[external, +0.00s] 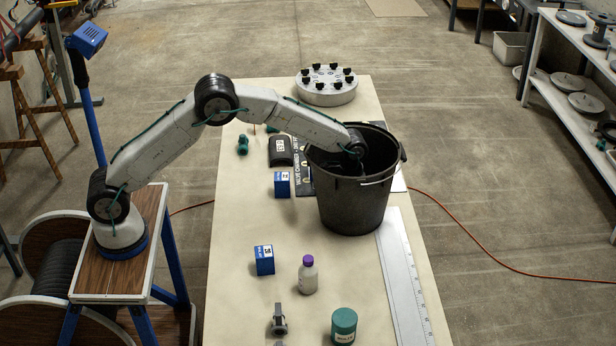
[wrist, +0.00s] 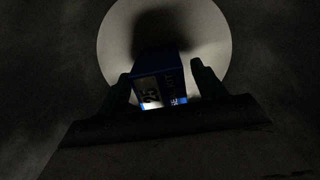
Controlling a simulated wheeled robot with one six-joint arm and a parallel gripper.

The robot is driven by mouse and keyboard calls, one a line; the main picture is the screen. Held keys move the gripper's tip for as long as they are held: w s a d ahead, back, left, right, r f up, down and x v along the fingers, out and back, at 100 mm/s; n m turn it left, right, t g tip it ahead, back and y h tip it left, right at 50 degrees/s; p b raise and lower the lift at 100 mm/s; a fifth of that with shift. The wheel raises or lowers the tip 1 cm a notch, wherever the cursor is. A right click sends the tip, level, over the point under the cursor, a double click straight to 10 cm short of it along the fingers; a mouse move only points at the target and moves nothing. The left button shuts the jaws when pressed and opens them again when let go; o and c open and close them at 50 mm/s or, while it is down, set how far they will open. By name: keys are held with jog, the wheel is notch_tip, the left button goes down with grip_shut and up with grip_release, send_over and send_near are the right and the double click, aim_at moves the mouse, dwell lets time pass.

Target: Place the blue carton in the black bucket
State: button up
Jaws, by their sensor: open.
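The black bucket (external: 352,205) stands upright on the table in the external view. The end of my arm reaches down over its rim, and my gripper is hidden inside it there. In the wrist view my gripper (wrist: 162,72) is open, with one finger on each side of a dark blue carton (wrist: 158,84) with a white label. A pale round surface (wrist: 122,40) lies beyond the carton, with a dark shadow on it. I cannot tell whether the carton touches it. Two other blue cartons stand on the table, one left of the bucket (external: 282,185) and one nearer (external: 264,260).
A white bottle with a purple cap (external: 308,275), a teal jar (external: 344,326) and a grey clamp-like part (external: 279,320) stand at the near end. A long ruler (external: 405,285) lies along the right edge. A round flange (external: 326,85) sits at the far end.

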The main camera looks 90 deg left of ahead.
notch_tip(320, 180, up, 12)
dwell(0.4)
